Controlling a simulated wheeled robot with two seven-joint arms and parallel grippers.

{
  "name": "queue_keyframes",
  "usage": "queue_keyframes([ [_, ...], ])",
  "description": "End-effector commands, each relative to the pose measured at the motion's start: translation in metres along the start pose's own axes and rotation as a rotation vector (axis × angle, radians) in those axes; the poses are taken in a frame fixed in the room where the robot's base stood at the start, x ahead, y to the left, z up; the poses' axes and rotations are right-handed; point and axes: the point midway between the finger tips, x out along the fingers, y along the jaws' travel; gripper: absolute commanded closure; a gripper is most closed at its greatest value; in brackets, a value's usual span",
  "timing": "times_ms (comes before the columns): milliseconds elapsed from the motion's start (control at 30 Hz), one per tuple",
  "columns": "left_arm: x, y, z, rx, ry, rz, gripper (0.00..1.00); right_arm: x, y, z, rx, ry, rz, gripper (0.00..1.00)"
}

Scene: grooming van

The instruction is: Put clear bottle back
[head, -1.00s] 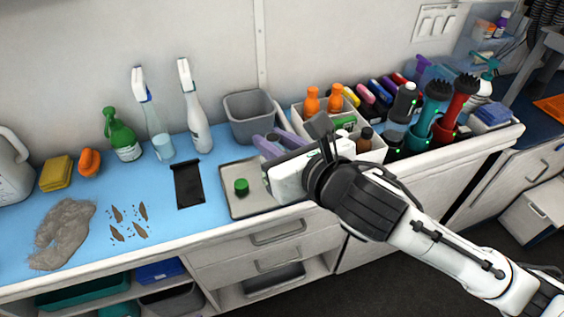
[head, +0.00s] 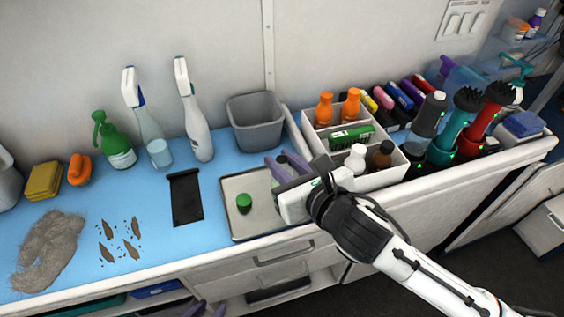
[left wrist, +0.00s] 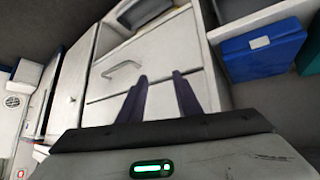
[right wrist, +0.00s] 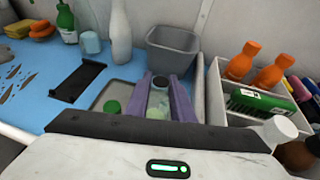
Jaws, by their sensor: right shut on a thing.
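The clear bottle (right wrist: 158,104), with a dark cap and a pale green label, stands upright between the purple fingers of my right gripper (right wrist: 166,98) in the right wrist view. The gripper is shut on it. In the head view, my right gripper (head: 282,168) is over the right part of the metal tray (head: 236,186), and the bottle is mostly hidden there. I cannot tell whether it touches the tray. My left gripper (head: 207,309) is empty with its fingers apart, low in front of the drawers; it also shows in the left wrist view (left wrist: 160,90).
A green cap (head: 244,203) lies on the tray. A grey bin (head: 254,124) stands behind. Spray bottles (head: 196,115) stand left; clippers (head: 456,128) stand right.

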Motion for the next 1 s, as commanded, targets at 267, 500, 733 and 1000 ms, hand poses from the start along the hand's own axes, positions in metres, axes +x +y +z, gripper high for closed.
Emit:
queue_keyframes([
  [267, 0.002, -0.001, -0.015, 0.004, 0.029, -0.001, 0.69, 0.001, 0.0, 0.0, 0.0, -0.003, 0.0, 1.0],
  [500, 0.002, -0.001, -0.015, 0.004, 0.028, 0.0, 0.69, 0.001, 0.0, -0.002, 0.0, -0.002, 0.0, 0.6],
  [733, 0.001, -0.001, -0.011, 0.003, 0.021, 0.0, 0.69, 0.001, 0.0, -0.001, 0.001, -0.003, 0.0, 0.6],
  [1000, -0.001, 0.0, -0.009, 0.003, 0.013, 0.0, 0.69, -0.034, 0.0, 0.0, -0.002, -0.002, 0.001, 0.6],
])
